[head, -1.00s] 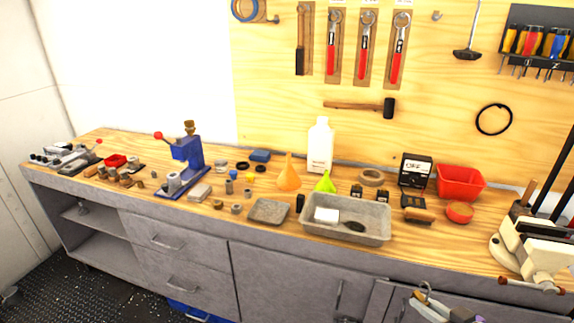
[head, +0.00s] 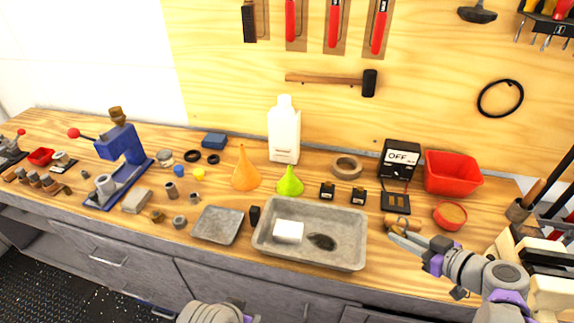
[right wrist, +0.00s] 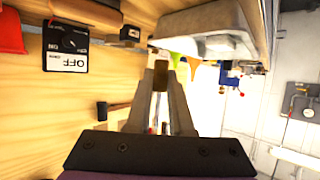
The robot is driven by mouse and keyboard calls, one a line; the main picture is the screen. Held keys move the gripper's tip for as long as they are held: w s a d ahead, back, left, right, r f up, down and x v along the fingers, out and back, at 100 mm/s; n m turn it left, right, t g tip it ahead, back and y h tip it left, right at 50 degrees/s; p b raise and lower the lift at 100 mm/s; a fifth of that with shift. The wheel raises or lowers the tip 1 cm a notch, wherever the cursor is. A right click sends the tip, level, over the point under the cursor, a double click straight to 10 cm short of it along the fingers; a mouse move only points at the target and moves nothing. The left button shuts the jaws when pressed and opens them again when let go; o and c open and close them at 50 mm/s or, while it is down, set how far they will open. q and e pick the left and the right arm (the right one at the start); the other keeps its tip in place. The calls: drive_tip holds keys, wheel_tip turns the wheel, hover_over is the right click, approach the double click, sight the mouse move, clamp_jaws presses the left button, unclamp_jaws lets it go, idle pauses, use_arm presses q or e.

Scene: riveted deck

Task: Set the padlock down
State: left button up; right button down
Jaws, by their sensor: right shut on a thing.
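My right gripper (head: 396,237) reaches in from the right over the front of the bench, beside the right end of the grey metal tray (head: 262,243). It is shut on the padlock (right wrist: 161,76), a small brassy body between the two fingers in the right wrist view. My left gripper is out of view; only part of my left arm shows at the bottom edge.
The tray holds a white block (head: 288,230) and a dark oval thing (head: 321,241). A vise (head: 550,262) stands at right. Bare bench lies right of the tray.

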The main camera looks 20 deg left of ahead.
sight(389, 267)
drive_tip(key=shift+s, duration=0.1)
drive_tip(key=shift+s+f, duration=0.1)
drive_tip(key=shift+f, duration=0.2)
wheel_tip(389, 267, down, 9)
drive_tip(key=shift+f+b, duration=0.15)
drive_tip(key=shift+b, duration=0.8)
drive_tip(key=shift+f, duration=0.2)
drive_tip(key=c, duration=0.8)
unclamp_jaws()
